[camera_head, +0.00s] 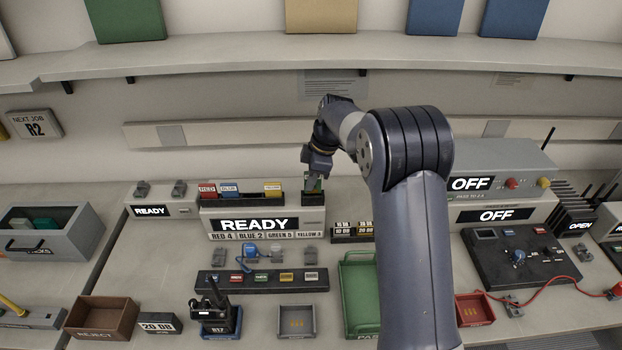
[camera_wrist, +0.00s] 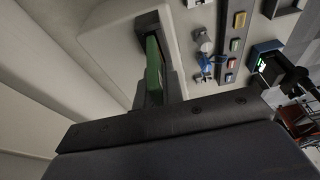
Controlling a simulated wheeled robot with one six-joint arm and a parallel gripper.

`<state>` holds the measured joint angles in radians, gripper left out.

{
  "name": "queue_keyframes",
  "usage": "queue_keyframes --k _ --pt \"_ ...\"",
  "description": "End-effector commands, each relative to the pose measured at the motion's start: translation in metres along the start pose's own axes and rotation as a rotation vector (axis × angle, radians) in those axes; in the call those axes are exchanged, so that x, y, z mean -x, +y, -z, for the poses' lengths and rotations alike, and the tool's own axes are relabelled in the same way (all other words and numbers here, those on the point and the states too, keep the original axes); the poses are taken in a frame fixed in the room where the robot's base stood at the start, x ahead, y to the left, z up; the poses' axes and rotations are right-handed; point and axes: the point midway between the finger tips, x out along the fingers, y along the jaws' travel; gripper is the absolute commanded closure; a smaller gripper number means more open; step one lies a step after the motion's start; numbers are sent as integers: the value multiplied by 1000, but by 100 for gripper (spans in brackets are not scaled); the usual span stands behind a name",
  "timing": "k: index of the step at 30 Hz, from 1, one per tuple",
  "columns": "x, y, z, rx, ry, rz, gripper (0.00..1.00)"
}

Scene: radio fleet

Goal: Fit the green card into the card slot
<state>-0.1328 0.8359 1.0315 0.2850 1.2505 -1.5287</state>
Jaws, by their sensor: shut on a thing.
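The green card (camera_head: 312,184) is held upright in my gripper (camera_head: 315,174), which is shut on it. In the head view the card's lower edge is at a dark card slot (camera_head: 314,199) at the right end of the READY unit (camera_head: 254,224). In the wrist view the green card (camera_wrist: 153,69) shows edge-on beside the dark slot opening. The large dark gripper body hides the near part of the card. I cannot tell how deep the card sits in the slot.
A rack on the unit holds a red card (camera_head: 208,189), a blue card (camera_head: 229,188) and a yellow card (camera_head: 272,188), with a gap between blue and yellow. A green tray (camera_head: 357,290) and a radio (camera_head: 214,308) stand in front. A shelf (camera_head: 230,63) runs above.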

Motion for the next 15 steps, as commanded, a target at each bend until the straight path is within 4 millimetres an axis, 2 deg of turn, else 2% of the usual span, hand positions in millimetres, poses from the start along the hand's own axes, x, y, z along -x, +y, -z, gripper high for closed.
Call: queue_keyframes --k 15 --pt "-14 0 -4 0 0 1 100"
